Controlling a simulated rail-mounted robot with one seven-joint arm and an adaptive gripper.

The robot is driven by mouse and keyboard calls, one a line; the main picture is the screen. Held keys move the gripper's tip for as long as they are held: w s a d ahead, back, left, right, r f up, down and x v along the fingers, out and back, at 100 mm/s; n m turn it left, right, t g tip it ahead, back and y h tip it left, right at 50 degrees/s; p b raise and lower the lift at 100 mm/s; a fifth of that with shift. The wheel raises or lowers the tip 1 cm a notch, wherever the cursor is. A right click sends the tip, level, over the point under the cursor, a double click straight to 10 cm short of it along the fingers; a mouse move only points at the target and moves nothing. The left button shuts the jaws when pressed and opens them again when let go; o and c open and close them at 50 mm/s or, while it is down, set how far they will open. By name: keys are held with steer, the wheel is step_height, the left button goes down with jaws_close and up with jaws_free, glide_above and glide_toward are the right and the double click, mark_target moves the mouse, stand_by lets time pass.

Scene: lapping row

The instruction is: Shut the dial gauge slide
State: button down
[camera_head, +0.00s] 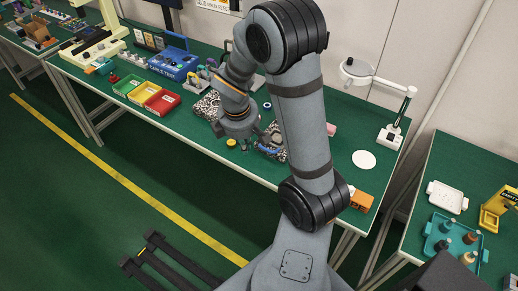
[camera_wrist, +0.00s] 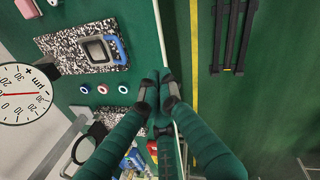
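A large white dial gauge face (camera_wrist: 22,93) with a red needle and µm marking fills the left edge of the wrist view. A grey stand part (camera_wrist: 62,158) is below it, beside a black-and-white speckled plate (camera_wrist: 82,125). I cannot make out the slide or how far it is out. In the head view this plate (camera_head: 206,107) is partly behind my arm. My gripper (camera_wrist: 159,88) has its fingertips almost together with nothing seen between them. It is over the table's front edge, to the right of the gauge in the wrist view. My arm hides much in the head view.
A second speckled plate (camera_wrist: 70,42) carries a grey frame with a blue edge (camera_wrist: 105,50). Coloured rings (camera_wrist: 103,89) lie between the plates. A red bin (camera_head: 162,102), a blue toolbox (camera_head: 174,64) and a magnifier lamp (camera_head: 357,72) stand on the green bench. The floor in front is open.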

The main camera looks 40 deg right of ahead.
steer(key=d+f+n+b, duration=0.1)
steer(key=f+n, duration=0.2)
steer(key=n, duration=0.1)
steer(key=d+f+n+b, duration=0.1)
steer(key=d+f+n, duration=0.1)
steer(key=n, duration=0.2)
steer(key=d+f+n+h+b, duration=0.1)
steer(key=f+n, duration=0.2)
steer(key=shift+d+f+n+g, duration=0.15)
steer(key=shift+f+n+g, duration=0.15)
steer(key=shift+f+n, duration=0.1)
steer(key=d, duration=0.2)
steer(key=w+p, duration=0.1)
steer(key=shift+d+f, duration=0.3)
steer(key=shift+d, duration=0.1)
steer(key=shift+w+d+f, duration=0.15)
steer(key=shift+d+f, duration=0.05)
steer(key=shift+d, duration=0.3)
